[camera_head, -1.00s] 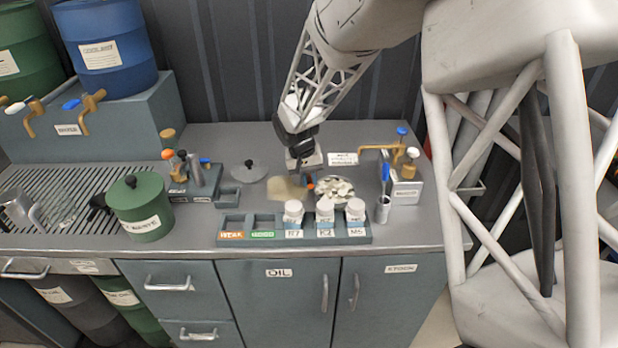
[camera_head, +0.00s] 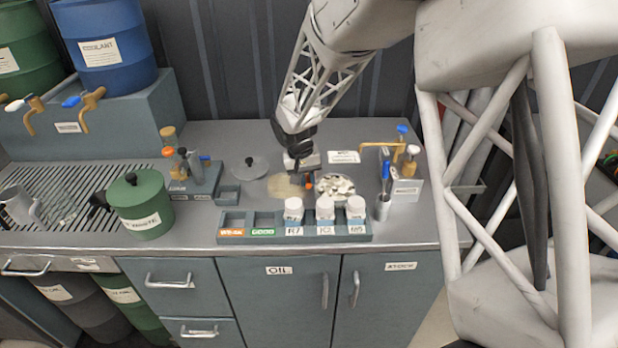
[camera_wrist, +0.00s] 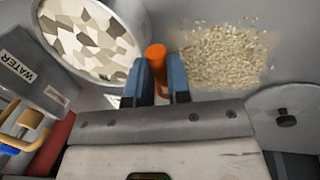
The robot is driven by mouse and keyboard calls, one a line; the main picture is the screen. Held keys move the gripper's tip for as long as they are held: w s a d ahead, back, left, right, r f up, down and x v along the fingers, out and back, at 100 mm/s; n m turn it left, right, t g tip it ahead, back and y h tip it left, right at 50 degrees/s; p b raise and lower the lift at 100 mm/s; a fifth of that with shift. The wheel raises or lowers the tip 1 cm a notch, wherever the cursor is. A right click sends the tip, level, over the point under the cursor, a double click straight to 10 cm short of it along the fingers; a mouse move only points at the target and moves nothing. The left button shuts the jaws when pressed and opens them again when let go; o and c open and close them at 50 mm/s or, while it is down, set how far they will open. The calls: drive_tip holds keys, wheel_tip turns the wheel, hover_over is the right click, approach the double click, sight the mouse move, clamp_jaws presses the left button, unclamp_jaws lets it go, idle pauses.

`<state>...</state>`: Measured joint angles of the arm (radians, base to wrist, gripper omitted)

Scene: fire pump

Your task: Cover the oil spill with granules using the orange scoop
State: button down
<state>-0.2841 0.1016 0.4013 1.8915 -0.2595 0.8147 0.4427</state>
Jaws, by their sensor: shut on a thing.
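My gripper (camera_head: 303,180) is shut on the orange scoop (camera_wrist: 156,56) between its blue fingers (camera_wrist: 155,82). Only a short orange part of the scoop shows; the rest is hidden. In the wrist view a patch of beige granules (camera_wrist: 225,55) lies on the worktop, just right of the scoop. In the head view this tan patch (camera_head: 280,186) is left of my gripper, partly behind it. No bare oil can be made out there. A round dish (camera_head: 338,187) of pale, chunky granules stands right of my gripper; it also shows at upper left in the wrist view (camera_wrist: 88,40).
A rack (camera_head: 325,239) with several white-capped jars stands in front. A grey round lid (camera_head: 249,166) lies left of the patch. A green waste can (camera_head: 141,204) is further left. A brass tap and a water block (camera_head: 405,190) stand at right.

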drive_tip(key=shift+a+r, duration=0.1)
drive_tip(key=shift+a, duration=1.35)
drive_tip(key=shift+a, duration=0.1)
drive_tip(key=shift+a, duration=1.55)
drive_tip(key=shift+a, duration=0.15)
drive_tip(key=shift+a+f, duration=0.2)
drive_tip(key=shift+a, duration=1.3)
drive_tip(key=shift+a, duration=0.15)
drive_tip(key=shift+a+f, duration=0.1)
drive_tip(key=shift+a, duration=1.45)
drive_tip(key=shift+s, duration=0.2)
drive_tip(key=shift+s+f, duration=0.1)
drive_tip(key=shift+s, duration=0.8)
